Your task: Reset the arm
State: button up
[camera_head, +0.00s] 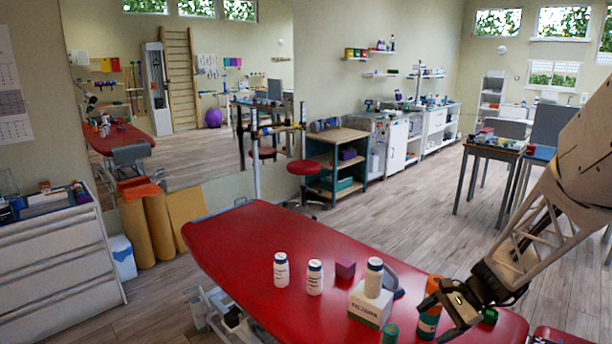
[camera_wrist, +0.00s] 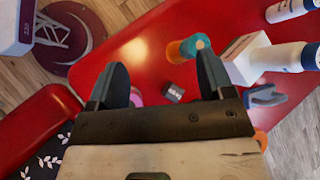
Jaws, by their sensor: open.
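My gripper (camera_head: 455,312) is at the right end of the red treatment table (camera_head: 235,255), just above its top and close to an orange and green bottle (camera_head: 429,312). In the wrist view my gripper (camera_wrist: 163,72) has its two dark fingers spread wide with nothing held between them. Beyond the fingers lie a small grey block (camera_wrist: 173,92) and a pink item (camera_wrist: 137,97), partly hidden by the left finger. In the head view my arm comes in from the upper right.
A green item (camera_head: 390,334) is at the front. The table's left part is clear.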

jog(key=s+a+r+n+t+h, duration=0.1)
jog(key=s+a+r+n+h, duration=0.3)
jog(key=s+r, duration=0.4)
jog(key=s+a+r+n+t+h, duration=0.1)
jog(key=s+a+r+n+h, duration=0.4)
jog(key=s, duration=0.9)
notch_tip(320, 180, up, 3)
jog(key=a+n, duration=0.2)
jog(key=n, duration=0.1)
jog(key=shift+a+n, duration=0.2)
jog(key=shift+n, duration=0.2)
